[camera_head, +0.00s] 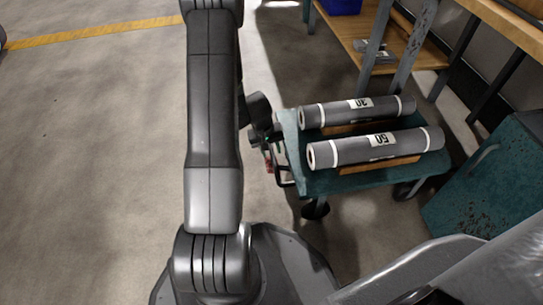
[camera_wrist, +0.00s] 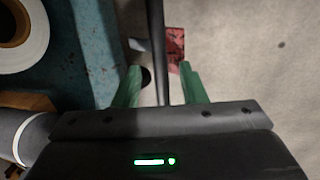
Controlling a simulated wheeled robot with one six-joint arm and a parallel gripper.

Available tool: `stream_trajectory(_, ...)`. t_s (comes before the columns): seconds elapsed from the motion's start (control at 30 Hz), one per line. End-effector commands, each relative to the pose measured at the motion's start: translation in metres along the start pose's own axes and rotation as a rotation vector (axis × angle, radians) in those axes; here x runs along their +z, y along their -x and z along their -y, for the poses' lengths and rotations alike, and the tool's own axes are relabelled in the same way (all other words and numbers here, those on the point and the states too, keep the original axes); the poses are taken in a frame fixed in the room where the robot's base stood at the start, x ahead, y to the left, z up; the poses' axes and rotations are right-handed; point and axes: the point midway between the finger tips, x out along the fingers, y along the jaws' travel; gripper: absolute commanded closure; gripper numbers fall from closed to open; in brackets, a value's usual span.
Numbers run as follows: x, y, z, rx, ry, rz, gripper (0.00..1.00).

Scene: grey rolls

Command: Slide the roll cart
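The roll cart (camera_head: 290,128) has a worn teal top and carries two grey rolls, one labelled 30 (camera_head: 335,110) and one labelled 50 (camera_head: 350,151). Its dark handle (camera_head: 284,183) sticks out on the left side. My gripper (camera_wrist: 161,68) is at that side of the cart, partly hidden by my arm in the head view. In the wrist view its two green fingers are apart, with a dark handle bar (camera_wrist: 157,25) running between them. Gaps show on both sides of the bar. The teal cart top (camera_wrist: 85,60) and a roll's white end (camera_wrist: 28,42) show at left.
A wooden-shelved workbench (camera_head: 395,50) stands behind the cart. A worn teal cabinet (camera_head: 490,185) stands close at its right. A small red piece (camera_wrist: 176,42) shows low beyond my fingers. Open concrete floor (camera_head: 90,150) with a yellow line (camera_head: 95,31) lies at left.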

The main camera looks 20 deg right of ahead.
Motion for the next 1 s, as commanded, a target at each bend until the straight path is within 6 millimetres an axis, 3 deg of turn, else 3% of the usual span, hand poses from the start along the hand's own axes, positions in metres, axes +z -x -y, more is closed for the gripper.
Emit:
stream_trajectory(0.13,0.0,-0.0151,0.0004,0.0,0.0,0.0,0.62)
stream_trajectory(0.47,-0.0003,-0.0168,0.0001,0.0,0.0,-0.001,0.62)
stream_trajectory(0.7,-0.0003,-0.0167,0.0001,0.0,0.0,-0.001,1.0)
stream_trajectory(1.0,-0.0035,-0.0158,-0.004,0.0,-0.001,-0.001,1.0)
